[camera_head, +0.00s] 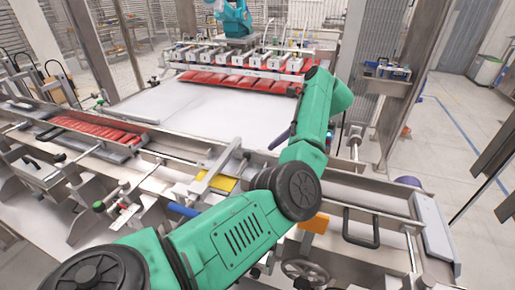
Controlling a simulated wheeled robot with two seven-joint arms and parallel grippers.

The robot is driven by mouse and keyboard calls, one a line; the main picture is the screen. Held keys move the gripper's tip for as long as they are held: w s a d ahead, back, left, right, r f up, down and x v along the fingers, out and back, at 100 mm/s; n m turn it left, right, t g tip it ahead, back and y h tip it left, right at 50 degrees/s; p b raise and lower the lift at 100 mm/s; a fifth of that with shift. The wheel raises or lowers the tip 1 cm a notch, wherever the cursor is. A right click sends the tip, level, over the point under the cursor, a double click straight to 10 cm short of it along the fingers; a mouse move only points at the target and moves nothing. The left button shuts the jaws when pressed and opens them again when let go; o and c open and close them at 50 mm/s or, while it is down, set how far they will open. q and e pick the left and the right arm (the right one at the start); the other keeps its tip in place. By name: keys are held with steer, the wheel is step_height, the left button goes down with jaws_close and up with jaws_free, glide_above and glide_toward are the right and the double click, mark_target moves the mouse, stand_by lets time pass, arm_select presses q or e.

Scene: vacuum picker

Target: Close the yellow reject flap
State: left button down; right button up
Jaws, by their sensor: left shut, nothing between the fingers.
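A yellow flap (220,183) lies as a small, nearly flat plate among the metal rails, left of my green arm. My arm passes in front of part of the rails beside it. My left gripper (280,138) shows only as a slim dark tip past the upper green link. It is shut and empty, and sits above and to the right of the flap, apart from it. My right gripper is not in view.
An orange-yellow block (315,222) hangs on the machine's front, beside my arm, above a handwheel (306,272). Red packs (100,130) lie on the left belt. A suction bar (240,60) stands over more red packs (240,82) behind. The pale deck (200,112) is clear.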

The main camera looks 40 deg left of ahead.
arm_select(q)
steer(key=s+a+f+p, duration=0.2)
steer(key=f+p, duration=0.1)
steer(key=shift+s+a, duration=0.2)
steer(key=shift+s, duration=0.1)
steer(key=p+x, duration=0.1)
steer(key=x, duration=0.3)
steer(key=shift+s+p, duration=0.2)
steer(key=shift+p, duration=0.15)
steer(key=shift+a+f, duration=0.15)
steer(key=shift+f, duration=0.3)
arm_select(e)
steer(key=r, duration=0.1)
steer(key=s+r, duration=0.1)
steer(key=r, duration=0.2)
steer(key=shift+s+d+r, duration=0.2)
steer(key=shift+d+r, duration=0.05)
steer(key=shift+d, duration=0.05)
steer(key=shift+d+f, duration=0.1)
